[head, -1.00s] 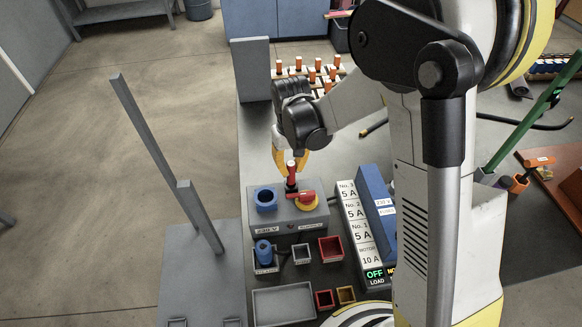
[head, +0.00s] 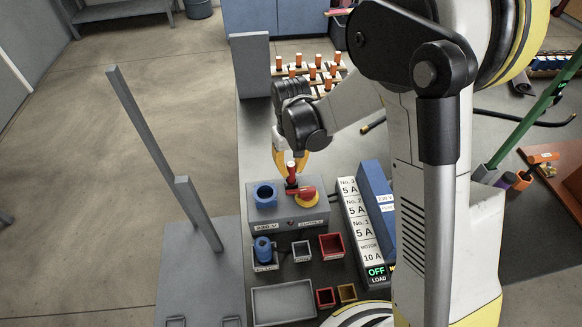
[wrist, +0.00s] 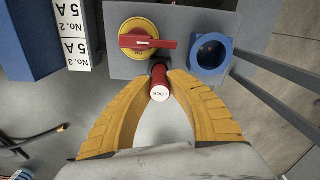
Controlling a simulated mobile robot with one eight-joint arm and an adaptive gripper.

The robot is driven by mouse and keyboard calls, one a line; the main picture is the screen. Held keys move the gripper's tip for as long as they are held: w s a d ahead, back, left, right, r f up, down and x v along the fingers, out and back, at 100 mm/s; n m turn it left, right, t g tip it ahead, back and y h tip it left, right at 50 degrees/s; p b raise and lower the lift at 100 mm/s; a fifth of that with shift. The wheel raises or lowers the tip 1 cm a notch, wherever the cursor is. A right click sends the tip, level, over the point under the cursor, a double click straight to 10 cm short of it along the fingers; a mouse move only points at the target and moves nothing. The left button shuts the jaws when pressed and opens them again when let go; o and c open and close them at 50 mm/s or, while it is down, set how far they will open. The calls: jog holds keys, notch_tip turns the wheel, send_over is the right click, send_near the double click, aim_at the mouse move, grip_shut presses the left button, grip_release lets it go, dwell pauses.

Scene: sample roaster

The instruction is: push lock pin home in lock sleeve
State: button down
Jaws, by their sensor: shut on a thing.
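The red lock pin (wrist: 159,92) has a pale end marked LOCK. It stands at the edge of the grey box (wrist: 185,22) beside the red and yellow rotary switch (wrist: 145,40). My gripper (wrist: 160,80) has its yellow fingers closed on the pin's sides. In the head view the pin (head: 291,167) shows upright below my gripper (head: 290,158), next to the red switch handle (head: 302,192). The lock sleeve cannot be made out; the pin and handle hide that spot, so I cannot tell how deep the pin sits.
A blue round socket (head: 265,195) is on the box, left of the pin. A label strip (head: 358,222) and blue block (head: 377,205) stand to the right. Small bins (head: 331,246) and a grey tray (head: 283,303) lie in front. Orange-topped pieces (head: 312,72) stand behind.

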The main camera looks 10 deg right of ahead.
jog(key=shift+f+b, duration=0.5)
jog(key=shift+f, duration=0.2)
jog(key=c, duration=1.3)
grip_release()
jog(key=shift+o, duration=0.2)
jog(key=shift+r, duration=0.1)
notch_tip(320, 180, up, 12)
jog(key=shift+f, duration=0.1)
